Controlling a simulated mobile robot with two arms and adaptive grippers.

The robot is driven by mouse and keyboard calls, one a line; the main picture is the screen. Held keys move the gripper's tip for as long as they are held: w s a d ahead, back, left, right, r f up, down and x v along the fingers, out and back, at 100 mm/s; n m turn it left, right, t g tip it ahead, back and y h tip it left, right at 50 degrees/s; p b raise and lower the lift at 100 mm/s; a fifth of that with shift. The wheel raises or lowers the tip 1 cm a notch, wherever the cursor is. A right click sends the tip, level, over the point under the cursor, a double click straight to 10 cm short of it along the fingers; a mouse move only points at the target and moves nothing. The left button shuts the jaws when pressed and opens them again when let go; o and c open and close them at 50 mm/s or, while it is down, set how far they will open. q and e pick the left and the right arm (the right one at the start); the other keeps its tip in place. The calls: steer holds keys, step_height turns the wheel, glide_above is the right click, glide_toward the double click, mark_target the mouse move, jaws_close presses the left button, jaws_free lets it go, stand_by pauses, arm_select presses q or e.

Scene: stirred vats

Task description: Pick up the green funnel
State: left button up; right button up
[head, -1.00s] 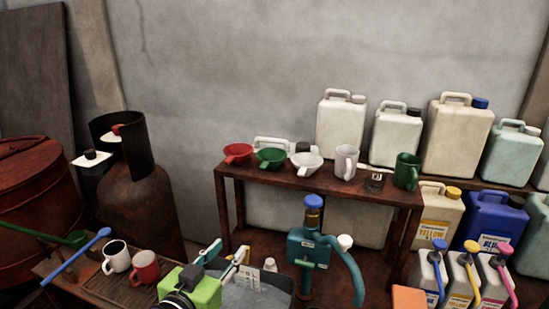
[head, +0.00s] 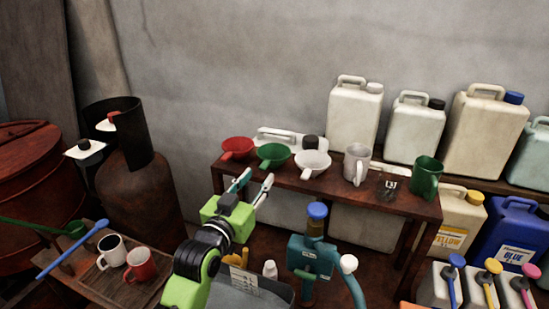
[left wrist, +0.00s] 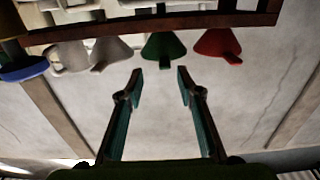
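The green funnel (head: 273,155) sits on the dark wooden shelf (head: 322,187), between a red funnel (head: 238,148) and a white funnel (head: 312,163). It also shows in the left wrist view (left wrist: 163,47), which looks upside down, ahead of the fingertips. My left gripper (head: 255,182) is open and empty, in front of the shelf and a little below the funnel, apart from it. Its two fingers show spread in the left wrist view (left wrist: 158,75). My right gripper is not in view.
A teal pump (head: 313,255) stands below in front.

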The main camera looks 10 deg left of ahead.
mark_target(262, 166)
arm_select(q)
steer(key=shift+w+r+p, duration=0.1)
steer(key=shift+w+p, duration=0.3)
steer(key=shift+w, duration=0.4)
steer(key=w+p, duration=0.1)
steer(key=w, duration=0.2)
steer(key=shift+w, duration=0.1)
steer(key=shift+w+d+f, duration=0.15)
steer(key=shift+w+f, duration=0.05)
steer(key=shift+w, duration=0.3)
jaws_close()
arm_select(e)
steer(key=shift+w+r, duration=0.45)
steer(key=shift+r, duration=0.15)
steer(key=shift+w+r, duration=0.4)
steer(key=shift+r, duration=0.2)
